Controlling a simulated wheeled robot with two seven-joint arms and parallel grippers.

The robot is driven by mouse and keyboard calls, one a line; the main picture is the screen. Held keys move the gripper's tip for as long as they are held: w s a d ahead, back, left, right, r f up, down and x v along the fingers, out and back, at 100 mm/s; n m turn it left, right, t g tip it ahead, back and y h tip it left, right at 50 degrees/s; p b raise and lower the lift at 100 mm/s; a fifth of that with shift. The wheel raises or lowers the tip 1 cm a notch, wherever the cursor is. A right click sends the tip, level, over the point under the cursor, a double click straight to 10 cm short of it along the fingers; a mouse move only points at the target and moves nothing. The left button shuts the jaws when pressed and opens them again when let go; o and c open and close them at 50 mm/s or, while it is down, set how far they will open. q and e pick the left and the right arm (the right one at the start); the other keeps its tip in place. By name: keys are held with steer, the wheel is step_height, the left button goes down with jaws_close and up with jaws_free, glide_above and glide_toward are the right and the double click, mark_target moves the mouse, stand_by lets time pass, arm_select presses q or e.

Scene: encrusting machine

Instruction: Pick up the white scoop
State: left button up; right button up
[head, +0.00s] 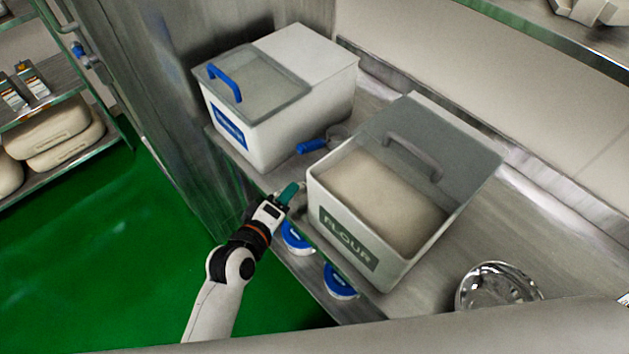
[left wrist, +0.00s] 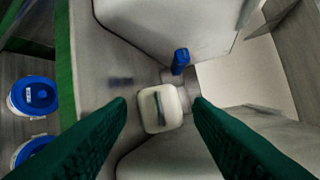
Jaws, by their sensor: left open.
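My left gripper (head: 289,193) has green fingers and is at the shelf edge, just left of the flour bin. In the left wrist view its two fingers (left wrist: 160,112) are spread apart. A white, rounded piece with a dark green stripe (left wrist: 160,108), which looks like the white scoop, shows between and beyond the fingertips; I cannot tell whether they touch it. In the head view the scoop is mostly hidden by the gripper. A second scoop with a blue handle (head: 312,146) lies between the two bins; its handle also shows in the left wrist view (left wrist: 181,60). My right gripper is not in view.
The flour bin (head: 345,240) has its clear lid (head: 450,165) raised. A closed white bin with a blue lid handle (head: 270,150) stands behind it. Blue-lidded tubs (head: 340,283) sit below the shelf edge. A metal bowl (head: 497,287) is at the right.

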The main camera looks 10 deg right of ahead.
arm_select(q)
steer(key=x, duration=0.3)
steer(key=shift+w+d+f, duration=0.1)
steer(key=shift+w+d, duration=0.05)
steer(key=shift+w, duration=0.05)
steer(key=shift+s, duration=0.1)
jaws_close()
